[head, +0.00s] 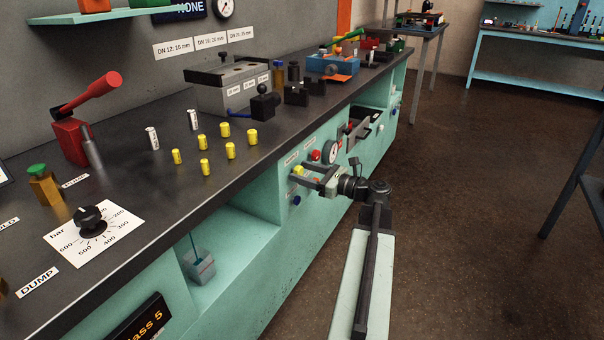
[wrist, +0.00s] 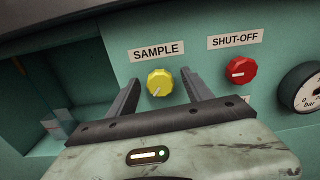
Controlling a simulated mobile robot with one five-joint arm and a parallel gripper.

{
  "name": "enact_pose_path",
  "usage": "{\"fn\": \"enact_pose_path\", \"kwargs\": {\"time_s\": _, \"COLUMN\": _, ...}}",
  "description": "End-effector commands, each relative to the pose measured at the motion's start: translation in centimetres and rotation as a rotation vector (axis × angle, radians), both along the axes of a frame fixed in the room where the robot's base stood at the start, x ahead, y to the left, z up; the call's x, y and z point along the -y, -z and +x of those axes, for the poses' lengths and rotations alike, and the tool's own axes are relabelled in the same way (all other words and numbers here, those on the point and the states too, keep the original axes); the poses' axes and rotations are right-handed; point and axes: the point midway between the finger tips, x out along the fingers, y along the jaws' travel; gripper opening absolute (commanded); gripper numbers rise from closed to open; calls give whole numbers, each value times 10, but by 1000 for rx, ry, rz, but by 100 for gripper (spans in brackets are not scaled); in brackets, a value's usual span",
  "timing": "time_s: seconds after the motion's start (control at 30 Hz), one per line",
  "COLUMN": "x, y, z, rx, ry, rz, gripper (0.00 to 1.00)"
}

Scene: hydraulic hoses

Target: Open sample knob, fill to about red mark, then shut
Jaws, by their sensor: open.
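The yellow sample knob (wrist: 160,83) is on the teal cabinet front under a SAMPLE label (wrist: 157,51), its pale pointer line slanting. My gripper (wrist: 161,77) is open, with one finger to each side of the knob in the wrist view; I cannot tell whether they touch it. In the head view my gripper (head: 298,172) reaches to the cabinet front. A clear container (head: 200,267) stands in the open recess left of the knob and shows in part in the wrist view (wrist: 60,130). Its level and red mark cannot be made out clearly.
A red SHUT-OFF knob (wrist: 238,70) and a pressure gauge (wrist: 308,92) are close to the right of the yellow knob. The bench top (head: 130,205) overhangs the front and holds several yellow cylinders. The floor (head: 470,200) to the right is clear.

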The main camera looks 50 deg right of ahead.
Motion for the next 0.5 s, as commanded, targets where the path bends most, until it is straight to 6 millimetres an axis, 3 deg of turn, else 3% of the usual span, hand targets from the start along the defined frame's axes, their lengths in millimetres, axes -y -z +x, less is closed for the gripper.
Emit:
{"fn": "enact_pose_path", "kwargs": {"time_s": 0.2, "x": -1, "y": 0, "z": 1, "rx": 0, "ry": 0, "rz": 0, "gripper": 59}}
{"fn": "enact_pose_path", "kwargs": {"time_s": 0.4, "x": -1, "y": 0, "z": 1, "rx": 0, "ry": -1, "rz": 0, "gripper": 3}}
{"fn": "enact_pose_path", "kwargs": {"time_s": 0.5, "x": -5, "y": 0, "z": 3, "rx": 0, "ry": -6, "rz": -1, "gripper": 0}}
